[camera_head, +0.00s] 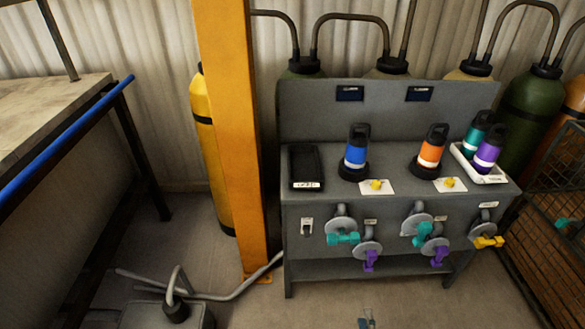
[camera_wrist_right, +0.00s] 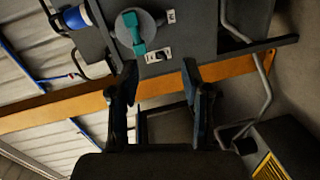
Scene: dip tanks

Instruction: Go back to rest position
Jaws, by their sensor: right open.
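My right gripper (camera_head: 367,322) barely shows at the bottom edge of the head view, over the floor in front of the grey bench (camera_head: 300,238). In the right wrist view my right gripper (camera_wrist_right: 160,66) is open, with two dark fingers apart and nothing between them. It is apart from the bench. My left gripper is not in view. A blue bottle (camera_head: 356,148) and an orange bottle (camera_head: 430,147) stand upright on the bench in dark round bases. Teal and purple bottles (camera_head: 486,151) stand in a white tray (camera_head: 490,178) at its right end.
An orange post (camera_head: 228,130) and a yellow cylinder (camera_head: 205,135) stand left of the bench. Teal, purple and yellow valve handles stick out of its front. A wooden table (camera_head: 45,105) is at left, a wire cage (camera_head: 555,210) at right. Grey pipes (camera_head: 215,296) lie on the floor.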

